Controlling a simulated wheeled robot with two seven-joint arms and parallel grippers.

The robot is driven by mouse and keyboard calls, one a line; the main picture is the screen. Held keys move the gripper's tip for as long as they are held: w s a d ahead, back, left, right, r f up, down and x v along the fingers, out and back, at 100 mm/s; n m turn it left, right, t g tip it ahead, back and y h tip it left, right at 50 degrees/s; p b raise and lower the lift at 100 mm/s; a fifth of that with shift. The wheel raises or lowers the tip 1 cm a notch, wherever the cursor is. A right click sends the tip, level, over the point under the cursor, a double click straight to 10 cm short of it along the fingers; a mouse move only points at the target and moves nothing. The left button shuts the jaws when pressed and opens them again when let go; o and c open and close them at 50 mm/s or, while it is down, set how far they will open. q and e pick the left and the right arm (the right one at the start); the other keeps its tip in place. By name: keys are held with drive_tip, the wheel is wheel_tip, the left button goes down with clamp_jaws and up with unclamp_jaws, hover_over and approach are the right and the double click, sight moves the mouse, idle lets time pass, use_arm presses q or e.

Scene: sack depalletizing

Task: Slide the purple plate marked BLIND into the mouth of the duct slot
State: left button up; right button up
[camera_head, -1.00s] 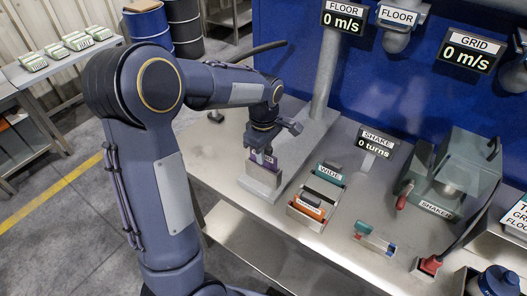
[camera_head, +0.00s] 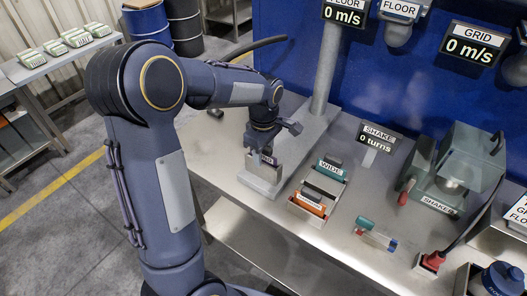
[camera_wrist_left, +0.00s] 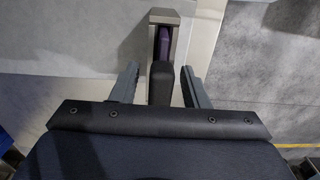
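The purple plate (camera_wrist_left: 164,42) sits in the mouth of the metal duct slot (camera_head: 262,184), at the foot of the grey duct; the slot's rim (camera_wrist_left: 165,16) also shows in the left wrist view. In the head view only the plate's top edge and the end of its label (camera_head: 268,160) show above the slot. My left gripper (camera_head: 262,151) is right above it. In the left wrist view its two fingers (camera_wrist_left: 158,74) stand apart on either side of the plate's dark handle (camera_wrist_left: 160,84), with gaps visible. My right gripper is out of view.
A holder (camera_head: 307,208) with an orange plate and a teal plate marked WIDE (camera_head: 330,171) stands to the right of the slot. A green SHAKE machine (camera_head: 455,175) is farther right. The grey duct (camera_head: 327,75) rises behind the slot.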

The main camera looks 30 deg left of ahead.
use_arm(q)
wheel_tip(320, 180, up, 7)
drive_tip(key=shift+r, duration=0.45)
idle(0.3)
idle(0.3)
drive_tip(key=shift+s, duration=0.3)
drive_tip(key=s+d+m+t+h, duration=0.2)
drive_tip(key=s+d+m, duration=0.1)
drive_tip(key=s+m, duration=0.4)
drive_tip(key=s+d+m+t+h, duration=0.1)
drive_tip(key=s+d+m+t, duration=0.2)
drive_tip(key=s+m, duration=0.5)
drive_tip(key=s+d, duration=0.1)
drive_tip(key=s, duration=0.5)
drive_tip(key=shift+s+f+m+t+h, duration=0.2)
drive_tip(key=shift+s+m+t+h, duration=0.1)
drive_tip(key=shift+h, duration=0.1)
